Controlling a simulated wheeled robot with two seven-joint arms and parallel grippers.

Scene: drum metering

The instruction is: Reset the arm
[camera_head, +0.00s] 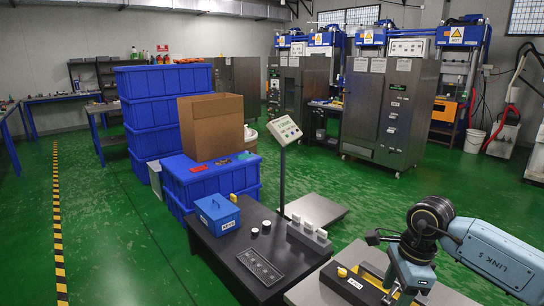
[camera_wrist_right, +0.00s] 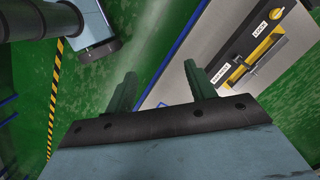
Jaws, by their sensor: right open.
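My right arm (camera_head: 490,252) comes in from the right in the head view. Its wrist bends down over a small grey table at the lower right. My right gripper (camera_wrist_right: 161,82) is open in the right wrist view, with its two dark green fingers apart and nothing between them. Green floor and the edge of the grey table show beyond the fingers. A black and yellow device (camera_head: 371,278) lies on that table, close to the arm and partly hidden by it. It also shows in the right wrist view, near a LOCK label (camera_wrist_right: 260,27). My left gripper is not in view.
A dark table (camera_head: 222,253) holds a blue box (camera_head: 217,214), a black tray (camera_head: 260,267), small white-topped items and a grey block. Blue crates (camera_head: 210,183) and a cardboard box (camera_head: 211,127) stand behind. A display post (camera_head: 283,170) rises beside the table. Green floor is free at left.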

